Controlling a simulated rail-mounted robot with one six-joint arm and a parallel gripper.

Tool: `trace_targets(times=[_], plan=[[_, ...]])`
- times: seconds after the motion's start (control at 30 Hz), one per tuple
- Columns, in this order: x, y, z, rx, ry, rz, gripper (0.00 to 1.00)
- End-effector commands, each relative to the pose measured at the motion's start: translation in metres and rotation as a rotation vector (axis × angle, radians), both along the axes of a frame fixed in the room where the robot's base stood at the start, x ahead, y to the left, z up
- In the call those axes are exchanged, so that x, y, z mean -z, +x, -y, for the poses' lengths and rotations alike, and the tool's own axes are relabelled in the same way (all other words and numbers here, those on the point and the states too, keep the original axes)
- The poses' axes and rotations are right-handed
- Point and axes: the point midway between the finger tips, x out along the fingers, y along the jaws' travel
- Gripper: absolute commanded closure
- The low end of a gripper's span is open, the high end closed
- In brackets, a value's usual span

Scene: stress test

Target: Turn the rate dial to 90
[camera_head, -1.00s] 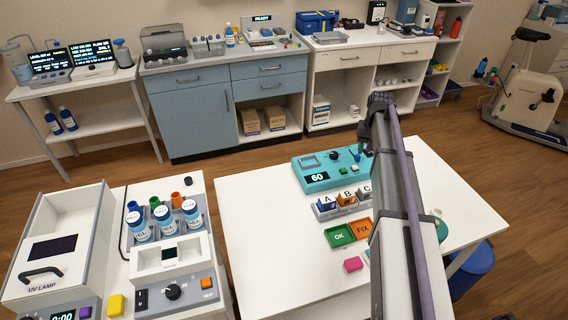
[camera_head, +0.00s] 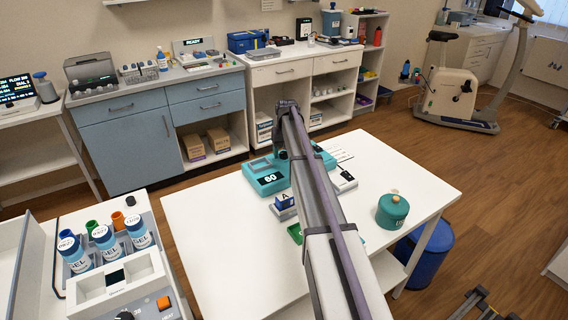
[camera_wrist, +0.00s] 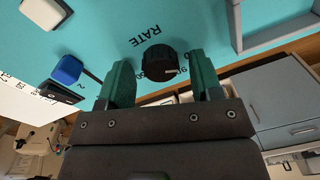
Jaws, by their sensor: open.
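The teal device (camera_head: 258,178) lies on the white table, partly hidden behind my arm. Its small display (camera_head: 270,178) seems to read 60. In the wrist view, the black round rate dial (camera_wrist: 157,60) sits on the teal face beside the word RATE. A pale mark on the dial lies at its lower right, close to a number that looks like 90. My gripper (camera_wrist: 162,76) is open, with its green fingers on either side of the dial's near edge. I cannot tell whether they touch it. The head view hides the fingers.
A blue cube (camera_head: 284,202) stands before the device. A round teal container (camera_head: 392,212) stands at right, with bare tabletop around it.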

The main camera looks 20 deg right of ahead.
Motion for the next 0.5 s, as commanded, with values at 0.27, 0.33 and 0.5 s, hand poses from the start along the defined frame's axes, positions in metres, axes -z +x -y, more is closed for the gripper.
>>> trace_targets(times=[0.27, 0.33, 0.5], plan=[[0.0017, -0.0001, -0.0002, 0.000, 0.000, 0.000, 0.42], [0.0017, -0.0001, -0.0002, 0.000, 0.000, 0.000, 0.48], [0.0018, -0.0001, -0.0001, 0.000, 0.000, 0.000, 0.65]])
